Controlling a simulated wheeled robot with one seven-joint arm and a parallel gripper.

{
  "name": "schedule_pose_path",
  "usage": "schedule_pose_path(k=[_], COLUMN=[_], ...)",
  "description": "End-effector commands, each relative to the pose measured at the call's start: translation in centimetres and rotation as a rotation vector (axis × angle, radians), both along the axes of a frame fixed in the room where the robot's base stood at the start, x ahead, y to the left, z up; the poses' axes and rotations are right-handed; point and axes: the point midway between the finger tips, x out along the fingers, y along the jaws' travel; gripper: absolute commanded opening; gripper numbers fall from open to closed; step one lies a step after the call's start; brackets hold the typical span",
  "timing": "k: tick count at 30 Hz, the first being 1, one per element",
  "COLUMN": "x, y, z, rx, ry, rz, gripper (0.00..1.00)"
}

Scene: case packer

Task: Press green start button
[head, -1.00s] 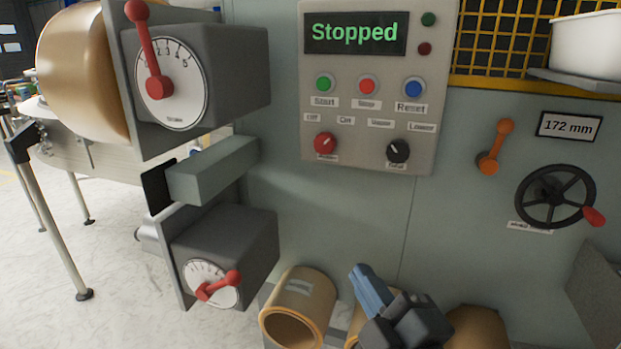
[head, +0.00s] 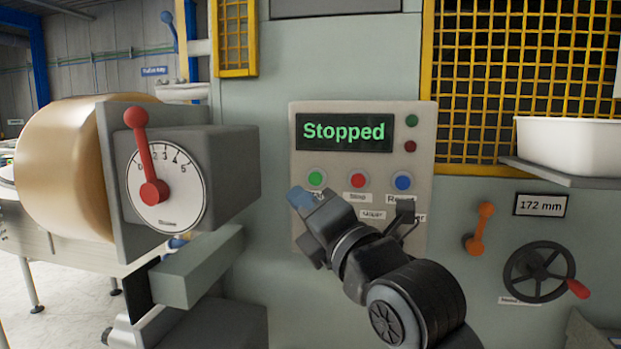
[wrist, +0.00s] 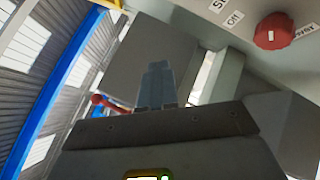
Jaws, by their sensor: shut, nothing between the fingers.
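The green start button (head: 316,178) is at the upper left of the button row on the control panel (head: 425,150). The panel's display (head: 344,132) reads "Stopped". My gripper (head: 298,196) is in front of the panel, its blue-grey fingertips just below and left of the green button in the head view. They partly cover the Start label. I cannot tell how far they are from the panel. In the wrist view my gripper's fingers (wrist: 156,85) are together and empty, and the green button is not seen.
The red stop button (head: 358,181) and blue reset button (head: 403,181) sit beside the green one. A red panel knob (wrist: 273,31) shows in the wrist view. A grey box with a dial and red lever (head: 153,190) juts out at the left. A handwheel (head: 540,272) is at the right.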

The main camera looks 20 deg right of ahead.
Motion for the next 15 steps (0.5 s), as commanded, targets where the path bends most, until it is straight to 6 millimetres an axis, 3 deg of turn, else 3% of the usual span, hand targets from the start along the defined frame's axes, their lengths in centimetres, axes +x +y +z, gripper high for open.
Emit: schedule_pose_path(k=[15], x=[1.0], y=[-0.8], z=[0.0], rx=[0.000], ry=[0.000], rz=[-0.001], gripper=[0.00])
